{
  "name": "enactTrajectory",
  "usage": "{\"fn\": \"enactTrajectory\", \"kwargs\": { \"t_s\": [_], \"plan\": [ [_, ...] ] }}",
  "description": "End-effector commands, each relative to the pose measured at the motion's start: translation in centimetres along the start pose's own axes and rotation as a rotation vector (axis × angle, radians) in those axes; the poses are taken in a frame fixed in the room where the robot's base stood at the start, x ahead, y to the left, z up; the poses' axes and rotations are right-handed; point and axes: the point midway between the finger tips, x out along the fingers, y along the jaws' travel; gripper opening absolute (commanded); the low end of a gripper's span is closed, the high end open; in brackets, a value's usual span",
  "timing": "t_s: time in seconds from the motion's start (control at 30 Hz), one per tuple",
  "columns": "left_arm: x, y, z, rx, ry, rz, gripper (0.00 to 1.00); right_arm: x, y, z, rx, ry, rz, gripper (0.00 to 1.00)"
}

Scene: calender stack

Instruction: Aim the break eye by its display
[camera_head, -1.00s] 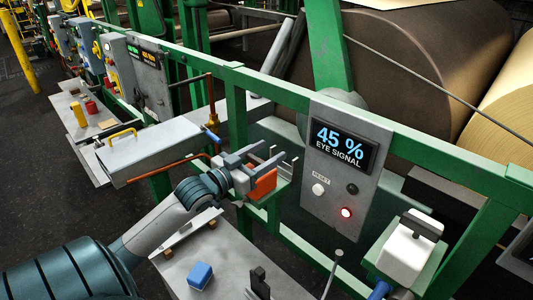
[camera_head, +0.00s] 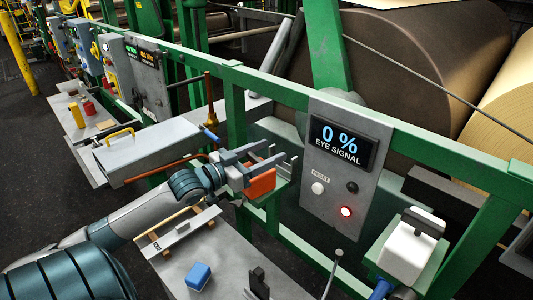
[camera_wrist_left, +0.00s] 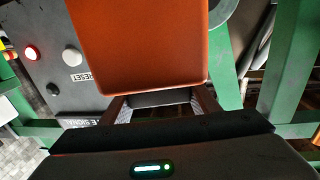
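The eye signal display (camera_head: 342,142) on the grey panel reads 0 %. An orange block (camera_head: 261,184), which may be the break eye's housing, is at the green rail beside my left gripper (camera_head: 282,152). The gripper's two fingers stand apart in the head view, just above and behind the block. In the left wrist view the orange block (camera_wrist_left: 138,40) fills the upper middle and hides the fingertips, so I cannot tell whether they clasp part of it. My right gripper is not in view.
Below the display are a white reset button (camera_head: 318,188), a black knob (camera_head: 352,188) and a lit red lamp (camera_head: 346,211). A green rail (camera_head: 420,150) runs across in front of large rolls. A blue cube (camera_head: 198,276) lies on the grey table; a white box (camera_head: 405,252) stands at right.

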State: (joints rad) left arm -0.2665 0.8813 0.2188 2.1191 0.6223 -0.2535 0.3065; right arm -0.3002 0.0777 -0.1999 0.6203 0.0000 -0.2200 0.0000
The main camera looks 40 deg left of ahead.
Motion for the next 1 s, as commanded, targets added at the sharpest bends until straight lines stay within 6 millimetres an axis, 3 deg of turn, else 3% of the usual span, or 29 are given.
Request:
{"fn": "enactTrajectory", "kwargs": {
  "t_s": [0.03, 0.07, 0.57, 1.0],
  "plan": [
    [0.0, 0.0, 0.0, -0.001, 0.000, 0.000, 0.67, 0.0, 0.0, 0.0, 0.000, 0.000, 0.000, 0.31],
    [0.0, 0.0, 0.0, -0.001, 0.000, 0.000, 0.73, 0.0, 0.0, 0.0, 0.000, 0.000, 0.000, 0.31],
    [-0.4, 0.0, 0.1, -0.001, 0.000, 0.000, 0.73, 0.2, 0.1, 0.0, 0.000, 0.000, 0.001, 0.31],
    [-4.2, 0.0, 0.3, -0.002, -0.002, 0.000, 0.73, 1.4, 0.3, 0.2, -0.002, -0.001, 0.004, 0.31]
  ]
}}
